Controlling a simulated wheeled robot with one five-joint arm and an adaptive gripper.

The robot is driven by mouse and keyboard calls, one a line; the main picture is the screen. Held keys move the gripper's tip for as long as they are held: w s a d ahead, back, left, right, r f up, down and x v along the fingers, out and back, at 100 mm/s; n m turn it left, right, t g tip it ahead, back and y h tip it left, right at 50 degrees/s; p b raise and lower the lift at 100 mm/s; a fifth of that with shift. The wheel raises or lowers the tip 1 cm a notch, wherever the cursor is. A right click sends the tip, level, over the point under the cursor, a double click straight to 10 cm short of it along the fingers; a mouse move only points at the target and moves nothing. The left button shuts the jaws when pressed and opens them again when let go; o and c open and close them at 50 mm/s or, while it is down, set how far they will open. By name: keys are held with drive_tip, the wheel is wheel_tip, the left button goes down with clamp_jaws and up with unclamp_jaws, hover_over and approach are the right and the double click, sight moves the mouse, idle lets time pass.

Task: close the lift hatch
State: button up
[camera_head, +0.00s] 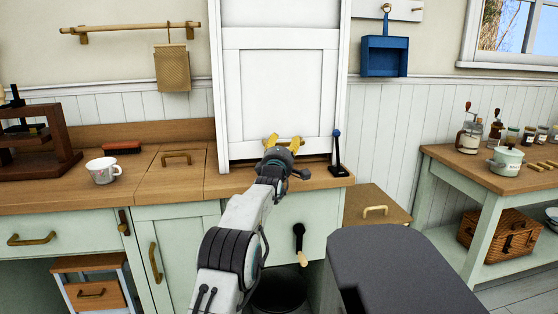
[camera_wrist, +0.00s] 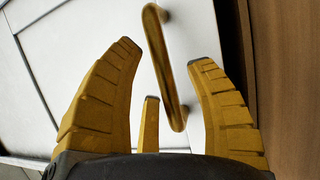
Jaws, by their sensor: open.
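The lift hatch (camera_head: 280,80) is a tall white panelled door in a white frame standing on the wooden counter. It is down near the counter, with a thin dark gap showing along part of its lower edge. My gripper (camera_head: 284,140) is in front of the lower part of the hatch, at its brass handle (camera_head: 298,141), which it partly hides. In the wrist view, my gripper (camera_wrist: 166,55) has its yellow fingers spread, with the brass handle (camera_wrist: 162,60) slanting between them. The white hatch panel (camera_wrist: 80,40) lies behind. I cannot tell whether a finger touches the handle.
A blue-knobbed lever (camera_head: 337,150) stands on the counter right of the hatch. A crank (camera_head: 299,240) sits below. A side table (camera_head: 480,165) holds jars at right.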

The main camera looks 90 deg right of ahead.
drive_tip(key=v, duration=1.1)
idle(0.3)
drive_tip(key=shift+w+a, duration=0.15)
